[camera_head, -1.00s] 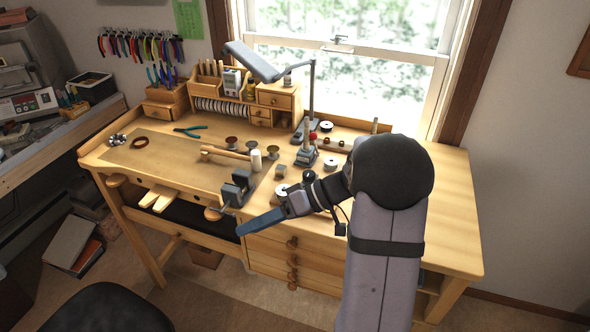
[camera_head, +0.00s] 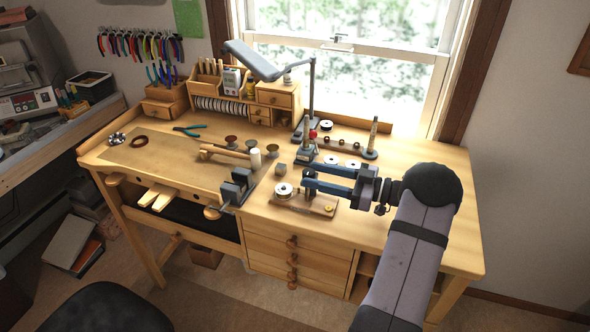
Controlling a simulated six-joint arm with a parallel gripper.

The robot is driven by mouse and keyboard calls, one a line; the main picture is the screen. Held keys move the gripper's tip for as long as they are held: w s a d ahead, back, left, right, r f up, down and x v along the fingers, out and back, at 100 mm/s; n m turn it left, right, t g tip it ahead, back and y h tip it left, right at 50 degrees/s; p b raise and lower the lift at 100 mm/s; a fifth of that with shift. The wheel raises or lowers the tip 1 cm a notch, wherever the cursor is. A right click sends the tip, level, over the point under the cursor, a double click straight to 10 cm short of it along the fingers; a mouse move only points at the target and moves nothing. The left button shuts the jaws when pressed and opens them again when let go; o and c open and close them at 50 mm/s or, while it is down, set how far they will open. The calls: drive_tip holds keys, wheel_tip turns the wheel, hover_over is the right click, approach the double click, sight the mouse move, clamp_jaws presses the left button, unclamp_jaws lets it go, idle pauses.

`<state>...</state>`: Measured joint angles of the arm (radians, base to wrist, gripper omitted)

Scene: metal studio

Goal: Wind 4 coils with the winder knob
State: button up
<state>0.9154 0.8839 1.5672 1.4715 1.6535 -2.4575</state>
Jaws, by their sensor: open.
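A small wooden-based device that looks like the winder (camera_head: 303,203) lies near the front edge of the bench. A spool (camera_head: 283,189) sits on its left end, a small dark upright part stands near its middle, and a round yellow piece (camera_head: 328,209) is at its right end. I cannot tell for certain which part is the knob. My gripper (camera_head: 306,177) is open, with two blue fingers pointing left. It appears just behind and above the winder, its fingertips near the upright part. I cannot tell whether they touch it. No wound coils can be made out on the winder.
A metal vise (camera_head: 236,188) stands left of the winder. Behind my gripper are a red-topped tool (camera_head: 307,147), white spools (camera_head: 331,159) and a rack with posts (camera_head: 350,147). A lamp (camera_head: 305,100) stands at the back. The bench's right side is mostly clear.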

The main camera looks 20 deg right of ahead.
drive_tip(key=shift+p+x, duration=1.65)
drive_tip(key=shift+x, duration=1.7)
drive_tip(key=c, duration=1)
